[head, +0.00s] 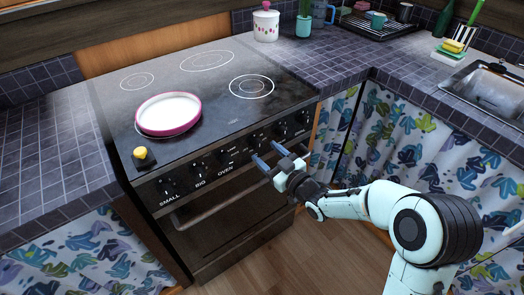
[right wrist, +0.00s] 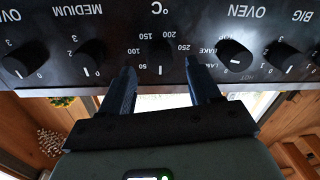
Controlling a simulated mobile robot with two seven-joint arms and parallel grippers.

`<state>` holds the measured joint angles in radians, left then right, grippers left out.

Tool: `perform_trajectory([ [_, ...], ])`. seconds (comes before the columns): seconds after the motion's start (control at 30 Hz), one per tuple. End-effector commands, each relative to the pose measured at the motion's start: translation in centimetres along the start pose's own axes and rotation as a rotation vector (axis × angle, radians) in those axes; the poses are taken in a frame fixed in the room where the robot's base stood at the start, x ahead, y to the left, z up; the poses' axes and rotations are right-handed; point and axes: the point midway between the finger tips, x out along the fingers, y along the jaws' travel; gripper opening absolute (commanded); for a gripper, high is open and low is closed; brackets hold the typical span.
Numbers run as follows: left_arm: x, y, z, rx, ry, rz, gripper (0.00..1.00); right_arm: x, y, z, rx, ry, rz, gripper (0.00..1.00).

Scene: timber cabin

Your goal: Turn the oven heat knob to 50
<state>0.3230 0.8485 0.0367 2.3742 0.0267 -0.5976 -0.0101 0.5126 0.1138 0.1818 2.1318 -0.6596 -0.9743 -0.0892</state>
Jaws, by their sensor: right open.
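The oven heat knob (right wrist: 159,72) is a dark round knob below the °C mark, with a scale from 50 to 250 around it in the right wrist view, which shows the panel upside down. A small white mark shows on it, but I cannot tell its exact setting. In the head view the heat knob (head: 257,139) sits on the stove's front panel. My right gripper (head: 272,157) is open and empty in front of the panel. In the right wrist view its fingers (right wrist: 161,84) lie to either side of the knob, apparently not gripping it. My left gripper is not in view.
The oven selector knob (right wrist: 234,55) and the MEDIUM knob (right wrist: 90,58) flank the heat knob closely. An oven handle bar (head: 225,198) runs below the panel. A pink-rimmed pan (head: 168,113) and a yellow-topped dark item (head: 143,157) are on the stovetop.

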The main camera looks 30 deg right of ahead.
Motion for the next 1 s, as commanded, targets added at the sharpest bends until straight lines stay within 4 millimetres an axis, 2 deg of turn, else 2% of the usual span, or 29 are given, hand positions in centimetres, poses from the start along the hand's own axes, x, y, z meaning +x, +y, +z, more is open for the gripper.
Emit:
perform_trajectory([
  [0.03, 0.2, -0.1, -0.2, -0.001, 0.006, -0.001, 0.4, 0.9, -0.1, 0.1, 0.001, 0.0, -0.001, 0.62],
  [0.2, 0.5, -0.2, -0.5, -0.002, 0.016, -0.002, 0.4, 2.5, -0.1, 0.1, 0.0, 0.0, -0.001, 0.62],
  [0.57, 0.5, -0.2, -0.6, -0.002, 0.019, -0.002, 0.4, 2.9, 0.0, 0.0, 0.0, -0.001, 0.0, 0.62],
  [0.73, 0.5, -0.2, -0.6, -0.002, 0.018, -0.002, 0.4, 2.9, 0.0, 0.0, 0.0, -0.001, 0.0, 0.07],
  [1.0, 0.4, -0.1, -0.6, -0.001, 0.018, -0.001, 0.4, 2.9, 0.0, 0.0, 0.016, 0.0, 0.0, 0.06],
])
